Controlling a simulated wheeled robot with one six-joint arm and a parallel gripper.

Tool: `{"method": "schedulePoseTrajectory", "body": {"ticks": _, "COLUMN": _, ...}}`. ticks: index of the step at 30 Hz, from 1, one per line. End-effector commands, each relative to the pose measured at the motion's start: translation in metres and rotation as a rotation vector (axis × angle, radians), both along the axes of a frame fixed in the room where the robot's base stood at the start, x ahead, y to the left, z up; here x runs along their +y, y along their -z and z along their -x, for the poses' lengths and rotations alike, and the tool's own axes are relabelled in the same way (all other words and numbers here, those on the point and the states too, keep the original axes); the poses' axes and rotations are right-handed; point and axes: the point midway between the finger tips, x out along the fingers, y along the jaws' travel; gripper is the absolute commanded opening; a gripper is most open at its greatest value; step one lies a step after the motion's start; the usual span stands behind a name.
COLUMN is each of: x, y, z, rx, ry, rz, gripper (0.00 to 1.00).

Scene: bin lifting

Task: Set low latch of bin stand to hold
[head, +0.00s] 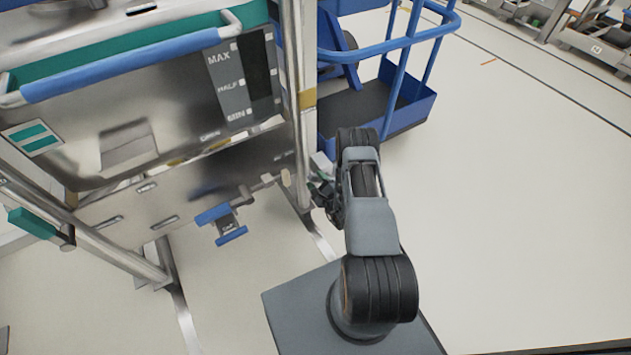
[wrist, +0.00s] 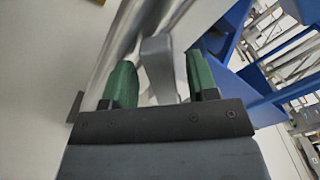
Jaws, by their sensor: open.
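The bin stand (head: 303,110) is a metal frame with upright posts holding a steel bin (head: 130,120). My gripper (head: 322,187) is low beside the stand's right post, partly hidden by my own arm. In the wrist view, my gripper (wrist: 160,78) is open, its two green fingers apart. A grey metal tab (wrist: 158,62), which looks like the low latch, shows between the fingers against the shiny post (wrist: 118,50). I cannot tell whether the fingers touch it. In the head view the tab is not clear. A blue handle piece with a dark label (head: 232,236) hangs below the bin.
A blue cart (head: 408,118) with rails stands just right of the post, close behind my gripper. A green-ended lever (head: 33,223) sticks out at the stand's left. The pale floor (head: 530,200) on the right is clear.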

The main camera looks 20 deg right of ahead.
Motion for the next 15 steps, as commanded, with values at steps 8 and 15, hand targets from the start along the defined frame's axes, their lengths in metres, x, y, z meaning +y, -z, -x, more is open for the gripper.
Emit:
{"method": "schedulePoseTrajectory", "body": {"ticks": 8, "x": 0.0013, "y": -0.0003, "z": -0.0082, "rx": 0.0, "ry": 0.0, "rz": -0.001, "gripper": 0.53}}
{"method": "schedulePoseTrajectory", "body": {"ticks": 15, "x": 0.0012, "y": -0.0004, "z": -0.0079, "rx": 0.0, "ry": 0.0, "rz": -0.001, "gripper": 0.47}}
